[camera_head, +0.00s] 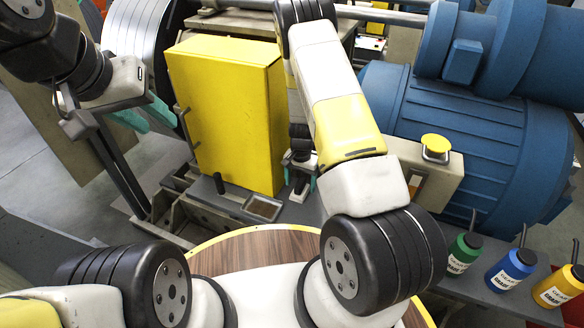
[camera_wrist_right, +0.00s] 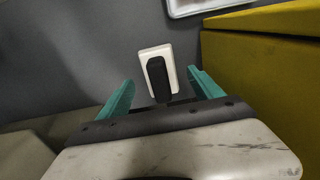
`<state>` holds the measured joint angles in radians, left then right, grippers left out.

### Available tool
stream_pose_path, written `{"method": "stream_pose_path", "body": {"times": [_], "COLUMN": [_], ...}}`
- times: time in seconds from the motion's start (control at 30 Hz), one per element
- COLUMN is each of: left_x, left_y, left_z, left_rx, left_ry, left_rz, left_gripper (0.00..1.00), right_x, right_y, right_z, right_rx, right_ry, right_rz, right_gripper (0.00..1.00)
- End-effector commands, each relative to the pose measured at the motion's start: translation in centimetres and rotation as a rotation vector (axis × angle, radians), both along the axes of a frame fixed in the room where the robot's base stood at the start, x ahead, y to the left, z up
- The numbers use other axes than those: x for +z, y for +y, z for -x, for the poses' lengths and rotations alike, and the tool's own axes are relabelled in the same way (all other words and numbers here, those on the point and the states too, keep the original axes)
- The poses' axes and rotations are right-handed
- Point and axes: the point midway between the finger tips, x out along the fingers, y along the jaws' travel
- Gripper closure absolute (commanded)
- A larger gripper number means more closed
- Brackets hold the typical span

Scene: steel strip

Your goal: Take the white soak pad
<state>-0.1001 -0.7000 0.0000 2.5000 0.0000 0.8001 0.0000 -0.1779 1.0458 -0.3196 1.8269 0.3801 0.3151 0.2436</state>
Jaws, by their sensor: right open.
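In the right wrist view the white soak pad (camera_wrist_right: 145,55) is a small white rectangle with a black block, like a grip, on top. It lies on a grey surface beyond my right gripper's fingertips. My right gripper (camera_wrist_right: 160,82) is open, its teal fingers on either side of the pad's near end and apart from it. In the head view my right gripper (camera_head: 301,181) points down beside the yellow box, and the pad is mostly hidden there. My left gripper (camera_head: 158,122) hangs at the upper left with its teal fingers apart and nothing seen between them.
A tall yellow box (camera_head: 225,110) stands just left of my right gripper. A shallow tray (camera_head: 263,207) lies on the grey bench. Green (camera_head: 459,254), blue (camera_head: 511,270) and yellow (camera_head: 558,286) bottles stand at the right. A large blue motor (camera_head: 470,130) is behind.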

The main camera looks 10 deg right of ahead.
Motion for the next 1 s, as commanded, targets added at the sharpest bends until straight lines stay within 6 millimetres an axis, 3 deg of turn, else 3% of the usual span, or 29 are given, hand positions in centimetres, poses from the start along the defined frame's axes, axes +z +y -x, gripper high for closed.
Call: {"method": "stream_pose_path", "body": {"times": [0.2,0.47,0.8,1.0], "left_x": [0.0,0.0,0.0,0.0], "left_y": [0.0,0.0,0.0,0.0], "left_z": [0.0,0.0,0.0,0.0], "left_rx": [0.000,0.000,0.000,0.000], "left_ry": [0.000,0.000,0.000,0.000], "left_rz": [0.000,0.000,0.000,0.000], "left_gripper": [0.64,0.64,0.64,0.64], "right_x": [-2.5,-2.6,-2.6,-2.6], "right_y": [0.1,0.1,0.1,0.1], "right_z": [0.0,0.0,0.0,0.0], "right_rx": [-0.002,-0.001,-0.001,-0.001], "right_ry": [0.000,-0.001,-0.001,-0.001], "right_rz": [0.000,0.000,0.000,0.000], "right_gripper": [0.25,0.27,0.93,0.93]}}
